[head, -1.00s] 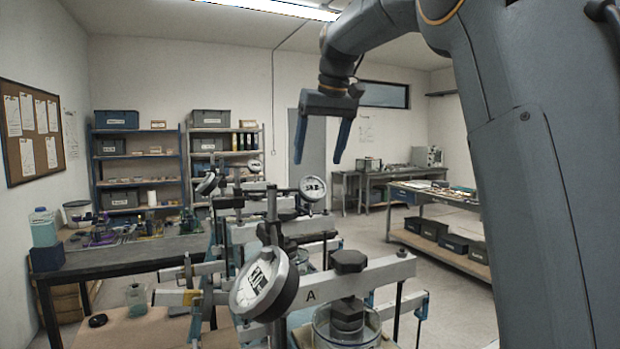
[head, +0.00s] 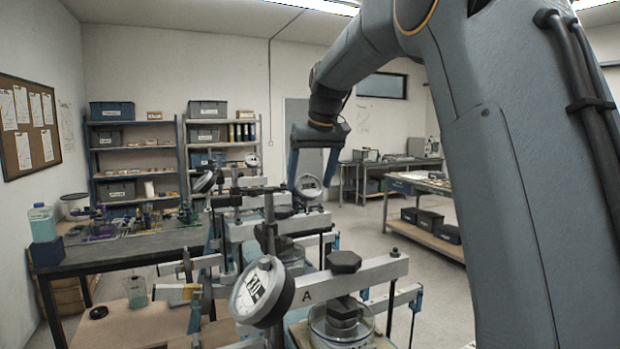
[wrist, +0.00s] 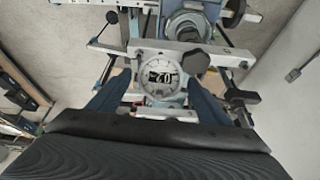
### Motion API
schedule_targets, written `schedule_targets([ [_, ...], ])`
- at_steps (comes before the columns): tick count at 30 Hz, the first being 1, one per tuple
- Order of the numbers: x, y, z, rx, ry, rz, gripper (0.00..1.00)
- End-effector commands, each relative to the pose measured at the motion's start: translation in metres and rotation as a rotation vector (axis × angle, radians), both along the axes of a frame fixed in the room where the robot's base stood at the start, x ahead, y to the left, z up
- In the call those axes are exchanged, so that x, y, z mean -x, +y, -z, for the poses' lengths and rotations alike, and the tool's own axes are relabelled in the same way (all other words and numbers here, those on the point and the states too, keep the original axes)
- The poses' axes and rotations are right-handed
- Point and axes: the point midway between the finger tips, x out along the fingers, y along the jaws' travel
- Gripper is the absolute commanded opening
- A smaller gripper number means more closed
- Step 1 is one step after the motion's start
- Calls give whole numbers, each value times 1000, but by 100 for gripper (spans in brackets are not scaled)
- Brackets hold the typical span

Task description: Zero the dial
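The nearest dial (head: 262,291) has a white face and dark rim, mounted on the lever frame marked A (head: 340,283) in the foreground. A second dial (head: 308,186) sits on a frame farther back, and my gripper (head: 310,185) is over it. In the wrist view this kind of white dial (wrist: 164,78) lies between my two blue fingers, with gaps on both sides. My gripper (wrist: 160,90) is open and holds nothing. In the head view the fingertips are close to the farther dial; contact cannot be told. The fine dial marks are too small to read.
More dials (head: 204,182) and frame bars crowd the middle. A dark workbench (head: 130,248) with a blue bottle (head: 42,222) stands left. Shelves (head: 205,140) line the back wall. Open floor (head: 400,280) lies right of the frames.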

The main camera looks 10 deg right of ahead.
Motion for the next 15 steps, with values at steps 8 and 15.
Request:
schedule_targets([
  [8, 0, 0, -1, 0, 0, 1, 32],
  [15, 0, -5, 0, -153, 26, 152, 32],
])
